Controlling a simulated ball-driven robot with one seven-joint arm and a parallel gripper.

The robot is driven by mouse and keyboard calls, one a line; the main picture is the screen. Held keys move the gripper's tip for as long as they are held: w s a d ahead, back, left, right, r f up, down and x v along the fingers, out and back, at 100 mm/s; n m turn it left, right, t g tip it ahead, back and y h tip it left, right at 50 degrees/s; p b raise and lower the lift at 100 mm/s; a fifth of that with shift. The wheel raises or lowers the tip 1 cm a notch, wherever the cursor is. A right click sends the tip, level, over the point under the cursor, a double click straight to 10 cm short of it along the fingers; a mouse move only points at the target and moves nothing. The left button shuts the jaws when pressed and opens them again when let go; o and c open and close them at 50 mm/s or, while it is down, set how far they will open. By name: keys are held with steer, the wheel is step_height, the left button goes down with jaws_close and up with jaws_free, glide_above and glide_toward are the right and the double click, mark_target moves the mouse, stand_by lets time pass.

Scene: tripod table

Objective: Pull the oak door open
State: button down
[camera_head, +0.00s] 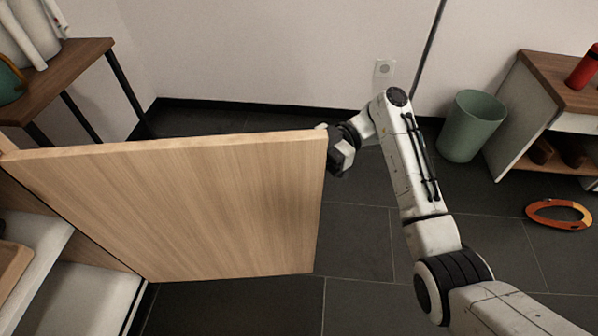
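The oak door (180,210) stands swung out from the cabinet on the left, its light wood face towards me. White shelves (80,300) show inside the cabinet behind the door's hinge side. My gripper (332,150) is at the door's free upper right edge, its dark body against or just beyond that edge. The door hides its fingertips, so I cannot tell whether they are open or shut, or whether they hold a handle. No handle shows on the visible face.
A green bin (472,126) stands by the back wall, beside a low wooden-topped unit (560,85) holding a red cylinder (584,68). An orange ring-shaped object (558,214) lies on the floor at right. A brown side table (60,78) stands at upper left. Dark tiled floor is clear below the door's edge.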

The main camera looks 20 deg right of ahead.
steer(key=shift+w+a, duration=0.1)
steer(key=shift+a, duration=0.05)
steer(key=c, duration=1.3)
jaws_free()
steer(key=shift+a, duration=0.1)
steer(key=shift+v, duration=5.5)
